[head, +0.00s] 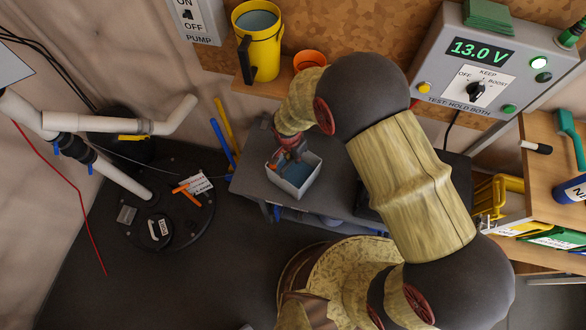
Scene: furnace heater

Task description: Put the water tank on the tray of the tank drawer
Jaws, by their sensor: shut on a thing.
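The water tank appears to be the small pale grey open box (297,189) with blue inside, at the middle of the head view. It is at the grey bench top; whether it rests on it or hangs just above, I cannot tell. My gripper (293,152) reaches down from above and is shut on its far wall or rim; the fingertips are partly hidden. I cannot make out the tank drawer or its tray for sure. A dark flat box (374,203) right of the tank is mostly hidden behind my arm.
The grey bench (250,184) has bare top left of the tank. A yellow jug (264,52) and an orange cup (309,60) stand on a wooden shelf behind. A control box (475,70) is at upper right. A round black lid (172,228) with pipes is on the floor left.

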